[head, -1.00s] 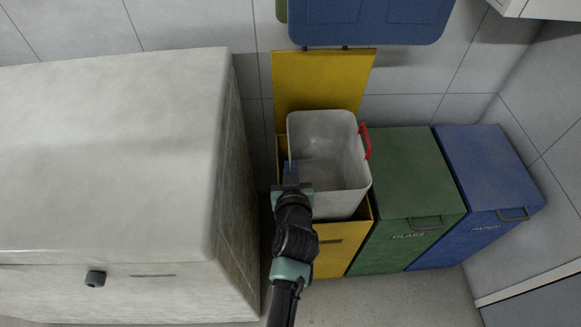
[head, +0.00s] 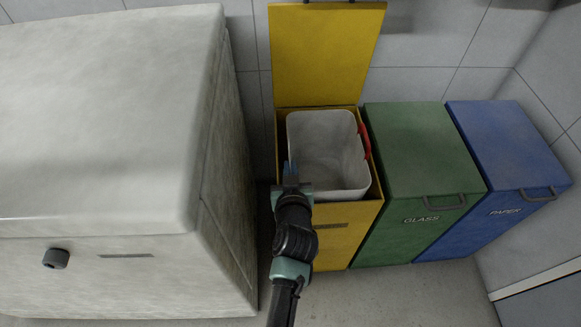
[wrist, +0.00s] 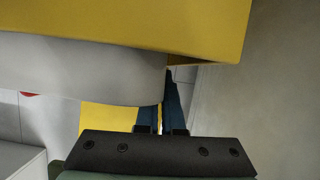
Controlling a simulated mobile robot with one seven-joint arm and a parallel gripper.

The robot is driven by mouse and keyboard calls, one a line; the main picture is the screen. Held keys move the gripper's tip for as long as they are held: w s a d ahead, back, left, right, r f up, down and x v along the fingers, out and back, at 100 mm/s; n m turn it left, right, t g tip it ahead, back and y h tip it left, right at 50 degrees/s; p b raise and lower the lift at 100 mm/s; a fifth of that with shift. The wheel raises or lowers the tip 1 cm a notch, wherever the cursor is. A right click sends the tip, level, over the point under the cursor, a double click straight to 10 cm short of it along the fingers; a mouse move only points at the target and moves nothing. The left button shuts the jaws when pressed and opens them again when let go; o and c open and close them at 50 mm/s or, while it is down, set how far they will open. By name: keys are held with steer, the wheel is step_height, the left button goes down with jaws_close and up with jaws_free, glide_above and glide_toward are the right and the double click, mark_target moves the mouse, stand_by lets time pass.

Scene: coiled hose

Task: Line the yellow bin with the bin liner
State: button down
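The yellow bin (head: 339,228) stands with its yellow lid (head: 325,55) raised against the wall. The bin liner (head: 325,150), a light grey tub with a red handle (head: 364,140) on its right side, is upright inside the bin opening. Its rim is close to the bin's rim. My gripper (head: 290,172) is at the liner's left side, by the front left corner. In the wrist view, the blue fingers (wrist: 163,112) are close together at the end of the liner wall (wrist: 85,75), one finger partly hidden behind it. The liner's bottom is hidden in the bin.
A green glass bin (head: 420,160) and a blue paper bin (head: 505,150), both closed, stand to the right. A large pale cabinet (head: 100,130) stands to the left, with a narrow gap beside the yellow bin. Floor (head: 400,295) is clear in front.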

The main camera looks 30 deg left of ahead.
steer(key=shift+f, duration=0.2)
steer(key=c, duration=1)
jaws_free()
steer(key=shift+o, duration=0.4)
steer(key=o, duration=0.5)
steer(key=shift+s, duration=0.1)
steer(key=shift+p+v, duration=0.95)
steer(key=shift+v, duration=2)
